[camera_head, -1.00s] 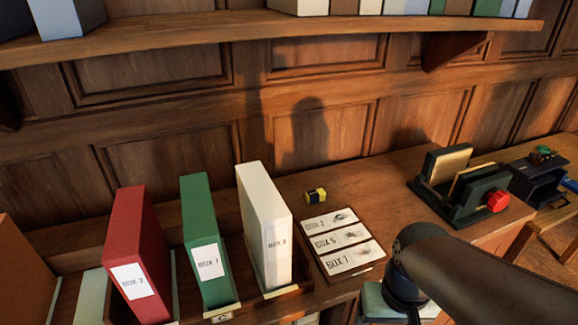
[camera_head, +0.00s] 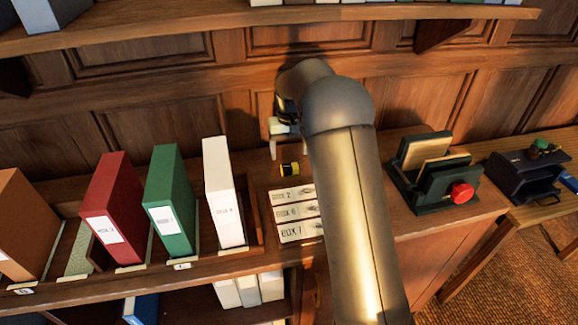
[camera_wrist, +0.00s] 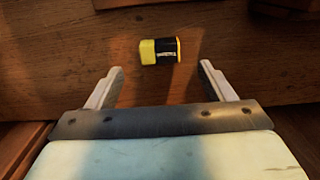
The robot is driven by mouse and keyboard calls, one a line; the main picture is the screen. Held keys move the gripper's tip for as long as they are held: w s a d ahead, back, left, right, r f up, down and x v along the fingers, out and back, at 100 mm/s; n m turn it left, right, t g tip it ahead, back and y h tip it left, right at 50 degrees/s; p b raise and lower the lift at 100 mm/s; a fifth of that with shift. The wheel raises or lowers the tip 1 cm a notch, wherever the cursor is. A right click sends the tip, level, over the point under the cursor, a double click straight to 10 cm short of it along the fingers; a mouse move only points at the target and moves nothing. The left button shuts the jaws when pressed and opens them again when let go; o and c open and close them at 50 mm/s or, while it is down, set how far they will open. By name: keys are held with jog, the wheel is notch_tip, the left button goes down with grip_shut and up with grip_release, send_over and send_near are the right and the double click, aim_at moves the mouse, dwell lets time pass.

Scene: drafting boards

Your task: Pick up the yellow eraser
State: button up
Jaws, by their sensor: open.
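The yellow eraser (camera_head: 289,169) has a black sleeve and lies on the wooden desk top, behind the labelled cards. In the wrist view the eraser (camera_wrist: 160,51) lies on bare wood, ahead of my gripper and roughly midway between its fingers. My gripper (camera_head: 288,150) is open and empty above the desk, just behind the eraser in the head view. In the wrist view the two pale fingers of my gripper (camera_wrist: 160,70) are wide apart and do not touch the eraser. My arm hides part of the desk to the right.
Labelled cards (camera_head: 294,213) lie in front of the eraser. White (camera_head: 222,190), green (camera_head: 169,205) and red (camera_head: 115,210) box files stand upright to the left. A dark green holder with a red knob (camera_head: 433,185) stands to the right. The panelled wall is behind.

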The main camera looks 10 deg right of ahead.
aim_at(290, 166)
notch_tip(290, 166, down, 6)
jog(key=shift+f+p, duration=0.2)
jog(key=shift+p, duration=0.45)
jog(key=c, duration=1)
